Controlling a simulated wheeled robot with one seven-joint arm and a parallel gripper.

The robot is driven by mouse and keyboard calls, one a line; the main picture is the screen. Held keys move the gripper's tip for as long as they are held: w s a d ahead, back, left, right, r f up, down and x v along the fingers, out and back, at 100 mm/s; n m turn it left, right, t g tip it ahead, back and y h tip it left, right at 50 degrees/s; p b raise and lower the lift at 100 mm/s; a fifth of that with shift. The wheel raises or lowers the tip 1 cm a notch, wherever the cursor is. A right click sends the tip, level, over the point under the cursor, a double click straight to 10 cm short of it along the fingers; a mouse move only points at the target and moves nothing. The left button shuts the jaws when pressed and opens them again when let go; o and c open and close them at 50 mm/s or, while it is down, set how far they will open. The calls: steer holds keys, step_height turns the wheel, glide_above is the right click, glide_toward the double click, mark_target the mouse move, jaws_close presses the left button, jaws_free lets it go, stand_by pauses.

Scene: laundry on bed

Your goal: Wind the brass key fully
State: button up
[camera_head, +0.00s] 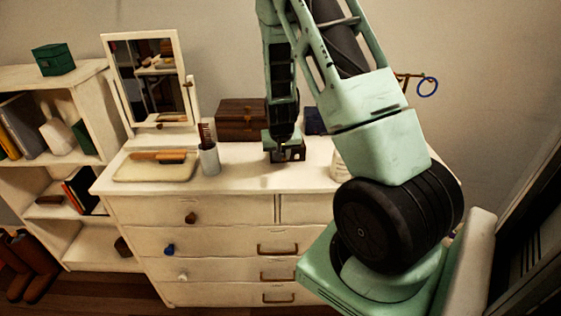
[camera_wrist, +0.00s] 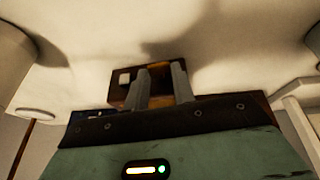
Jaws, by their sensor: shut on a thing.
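A small brown wooden box (camera_wrist: 125,96) sits on the white dresser top under my gripper (camera_wrist: 161,70). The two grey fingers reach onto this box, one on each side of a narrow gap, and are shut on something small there. The brass key is not clearly visible; the fingers hide most of what they hold. In the head view my gripper (camera_head: 283,152) points down at the dresser, and the dark small box (camera_head: 298,151) shows just beside it. How far the key is turned cannot be seen.
On the dresser (camera_head: 240,178) stand a tilting mirror (camera_head: 150,85), a tray (camera_head: 130,172) with a brush, a grey cup (camera_head: 209,160) and a larger brown chest (camera_head: 240,121). A white object (camera_head: 338,165) is partly behind my arm. The dresser's front strip is clear.

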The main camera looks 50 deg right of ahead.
steer(key=shift+s+f+b, duration=0.15)
steer(key=shift+f+b, duration=0.1)
steer(key=shift+b, duration=0.3)
steer(key=shift+r+y, duration=0.2)
steer(key=shift+y, duration=0.1)
steer(key=o, duration=1)
steer(key=shift+d, duration=0.1)
steer(key=shift+r+t, duration=0.1)
steer(key=shift+t, duration=0.2)
steer(key=p+v, duration=0.2)
steer(key=v, duration=1.5)
steer(key=shift+r, duration=0.15)
